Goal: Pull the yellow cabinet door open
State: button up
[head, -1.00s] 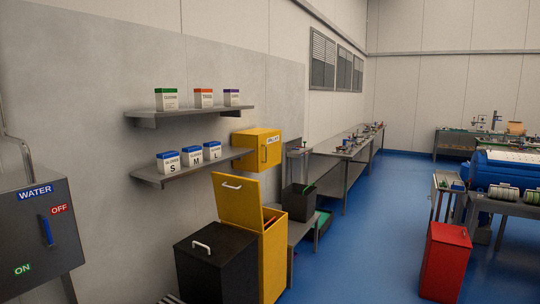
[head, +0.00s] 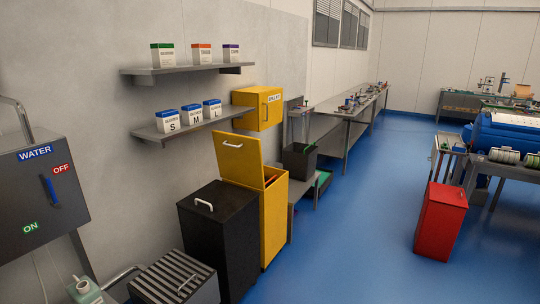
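The yellow cabinet (head: 246,97) hangs on the grey wall in the middle of the head view, to the right of the shelves. Its door (head: 271,107) faces right in the picture, carries a dark handle (head: 265,112) and looks shut. A white label with unreadable text is on its upper edge. My gripper and arm do not show in the head view.
Below stand a yellow bin (head: 273,222) with its lid raised and a black bin (head: 228,245) with its lid down. A slatted metal unit (head: 172,281) is in front. A red bin (head: 441,222) stands right. Blue floor (head: 345,235) lies clear between.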

aim_at(270, 102)
jog(key=i, duration=1.5)
jog(key=i+l, duration=0.1)
jog(key=i, duration=1.4)
jog(key=i+u, duration=0.1)
jog(key=i, duration=1.45)
jog(key=i+l+u, duration=0.1)
jog(key=i+u, duration=0.15)
jog(key=i, duration=0.1)
